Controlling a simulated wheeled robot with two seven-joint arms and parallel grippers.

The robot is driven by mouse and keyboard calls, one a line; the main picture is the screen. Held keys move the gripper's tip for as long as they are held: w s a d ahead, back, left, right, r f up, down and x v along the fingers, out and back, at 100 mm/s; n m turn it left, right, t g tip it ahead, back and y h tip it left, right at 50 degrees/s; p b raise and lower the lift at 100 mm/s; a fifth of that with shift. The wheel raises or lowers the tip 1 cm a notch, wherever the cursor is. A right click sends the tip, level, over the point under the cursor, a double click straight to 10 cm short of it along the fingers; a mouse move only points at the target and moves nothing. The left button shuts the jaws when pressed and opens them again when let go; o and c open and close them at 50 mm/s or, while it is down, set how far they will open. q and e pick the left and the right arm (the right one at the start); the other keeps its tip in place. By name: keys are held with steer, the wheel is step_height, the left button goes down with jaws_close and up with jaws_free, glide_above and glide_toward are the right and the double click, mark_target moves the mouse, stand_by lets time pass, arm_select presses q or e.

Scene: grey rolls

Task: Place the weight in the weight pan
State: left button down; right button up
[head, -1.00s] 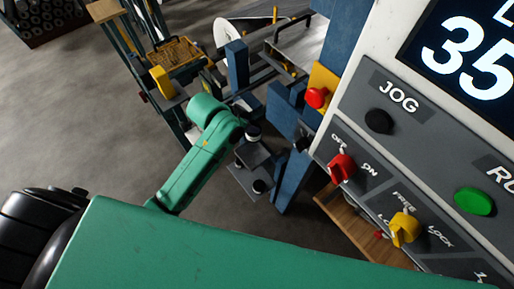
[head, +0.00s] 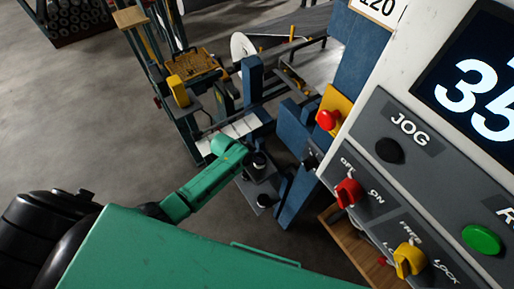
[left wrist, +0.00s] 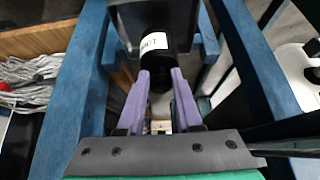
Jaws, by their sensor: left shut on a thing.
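A black cylindrical weight (left wrist: 157,72) with a white label shows in the left wrist view between the purple fingers of my left gripper (left wrist: 160,78), which is shut on it. In the head view my green left arm reaches in from the left, and the left gripper (head: 247,157) is at the blue frame, its fingers mostly hidden by the wrist. A dark round shape, apparently the weight (head: 259,161), is at its end. A small dark plate, likely the weight pan (head: 262,176), is just below. I cannot tell whether they touch. My right gripper is not in view.
Blue uprights (left wrist: 262,62) stand close on both sides of the gripper. Open grey floor (head: 85,120) lies left.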

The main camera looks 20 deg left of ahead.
arm_select(q)
steer(key=shift+w+f, duration=0.15)
steer(key=shift+f, duration=1.55)
steer(key=shift+b, duration=0.3)
steer(key=shift+f, duration=0.15)
steer(key=c, duration=0.6)
jaws_free()
steer(key=shift+s, duration=0.2)
steer(key=shift+r, duration=0.25)
steer(key=p+v, duration=0.1)
steer(key=v, duration=1)
steer(key=shift+s+a+r+p, duration=0.1)
steer(key=shift+s+r+p, duration=0.1)
steer(key=shift+r+p, duration=0.1)
